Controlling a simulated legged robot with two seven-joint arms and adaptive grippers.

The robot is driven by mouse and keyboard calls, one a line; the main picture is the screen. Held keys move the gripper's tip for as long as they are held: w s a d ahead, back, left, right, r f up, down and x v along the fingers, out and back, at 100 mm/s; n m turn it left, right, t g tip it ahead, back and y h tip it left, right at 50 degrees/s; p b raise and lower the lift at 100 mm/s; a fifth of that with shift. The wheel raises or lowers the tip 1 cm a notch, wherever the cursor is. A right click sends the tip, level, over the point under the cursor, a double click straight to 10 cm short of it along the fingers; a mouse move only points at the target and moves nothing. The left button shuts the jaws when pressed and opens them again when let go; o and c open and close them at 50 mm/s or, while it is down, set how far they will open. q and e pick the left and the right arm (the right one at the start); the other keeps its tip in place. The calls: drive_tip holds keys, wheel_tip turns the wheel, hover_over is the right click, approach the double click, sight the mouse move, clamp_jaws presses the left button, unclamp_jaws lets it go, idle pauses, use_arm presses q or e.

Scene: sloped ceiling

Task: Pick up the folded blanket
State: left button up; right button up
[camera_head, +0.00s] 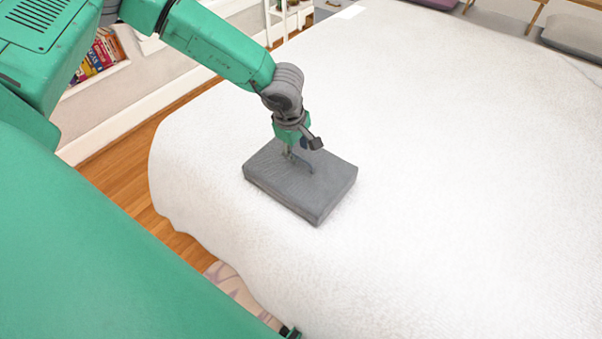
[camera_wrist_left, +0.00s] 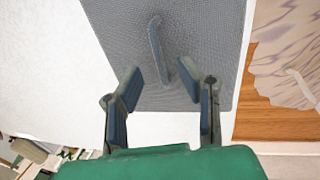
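The folded blanket (camera_head: 318,197) is a flat grey block lying on the white bed. A thin raised grey strip stands up from its top. My left gripper (camera_head: 299,160) points down over the middle of the blanket, close to its top. In the left wrist view the two fingers (camera_wrist_left: 159,82) are apart with nothing held between them. The blanket (camera_wrist_left: 205,35) fills the top middle of that view, and the raised strip (camera_wrist_left: 156,45) lies just beyond the fingertips. Whether the fingers touch the blanket cannot be told.
The white bed (camera_head: 450,190) is wide and bare around the blanket. Grey cushions (camera_head: 575,35) lie at the far right. A wooden floor (camera_head: 125,175) runs along the left side, with a bookshelf (camera_head: 98,60) in the wall. A patterned rug (camera_wrist_left: 290,65) lies beside the bed.

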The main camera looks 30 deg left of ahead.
sight(300, 158)
use_arm(q)
drive_tip(key=f, duration=0.2)
drive_tip(key=w+f, duration=0.1)
drive_tip(key=f, duration=0.1)
drive_tip(key=shift+a+f, duration=0.2)
drive_tip(key=shift+f, duration=0.1)
drive_tip(key=shift+d, duration=0.25)
drive_tip(key=shift+d+r, duration=0.1)
drive_tip(key=shift+c, duration=0.8)
clamp_jaws()
drive_tip(key=shift+w, duration=0.1)
drive_tip(key=shift+a, duration=0.2)
